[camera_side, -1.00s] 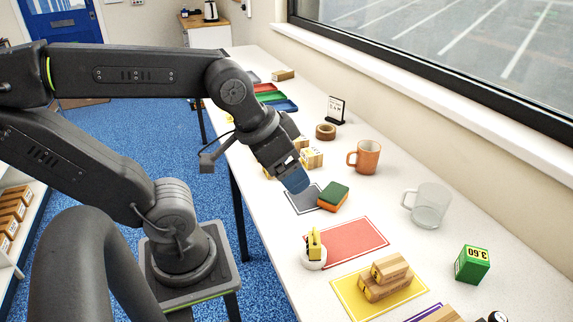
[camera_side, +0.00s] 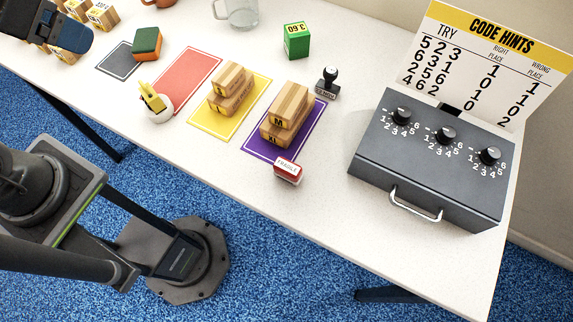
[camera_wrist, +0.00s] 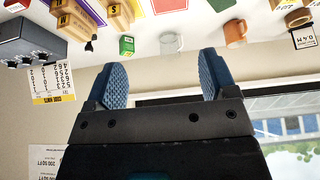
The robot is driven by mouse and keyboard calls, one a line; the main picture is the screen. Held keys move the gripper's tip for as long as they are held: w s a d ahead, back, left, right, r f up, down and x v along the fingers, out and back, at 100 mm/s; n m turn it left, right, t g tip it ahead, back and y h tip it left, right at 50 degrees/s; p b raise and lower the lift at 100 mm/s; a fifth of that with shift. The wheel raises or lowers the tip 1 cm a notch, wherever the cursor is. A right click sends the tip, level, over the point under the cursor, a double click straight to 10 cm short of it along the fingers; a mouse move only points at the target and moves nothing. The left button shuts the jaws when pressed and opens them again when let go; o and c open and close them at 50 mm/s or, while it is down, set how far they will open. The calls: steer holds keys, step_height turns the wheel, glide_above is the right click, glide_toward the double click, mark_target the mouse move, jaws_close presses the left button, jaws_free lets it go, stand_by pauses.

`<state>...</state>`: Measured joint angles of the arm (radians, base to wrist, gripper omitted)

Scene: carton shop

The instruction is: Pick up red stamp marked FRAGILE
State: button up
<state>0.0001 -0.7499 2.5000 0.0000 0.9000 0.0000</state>
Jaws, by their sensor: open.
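The red stamp marked FRAGILE (camera_side: 288,170) sits on the white table by the near edge, just below the purple mat in the side view. Its white label faces up. A red and white shape (camera_wrist: 16,5) cut off at the wrist view's top left corner looks like the same stamp. My gripper (camera_wrist: 160,76) is open and empty in the wrist view. In the side view its blue fingertips (camera_side: 70,36) are at the upper left, far from the stamp, above the table beside the slate mat.
Wooden blocks stand on the purple mat (camera_side: 247,148) and the yellow mat (camera_side: 201,117). A black stamp (camera_side: 328,84), a green block (camera_side: 296,41) and a grey dial box (camera_side: 425,165) are nearby. Bare table (camera_side: 300,215) surrounds the red stamp's near side.

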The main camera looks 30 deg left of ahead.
steer(key=shift+c, duration=0.2)
stand_by(0.3)
steer(key=c, duration=0.3)
steer(key=m+g, duration=0.4)
steer(key=m, duration=1.4)
glide_above(287, 166)
step_height(287, 166, down, 11)
step_height(287, 166, down, 8)
steer(key=shift+r, duration=0.1)
steer(key=shift+w+f, duration=0.15)
steer(key=shift+f, duration=2.8)
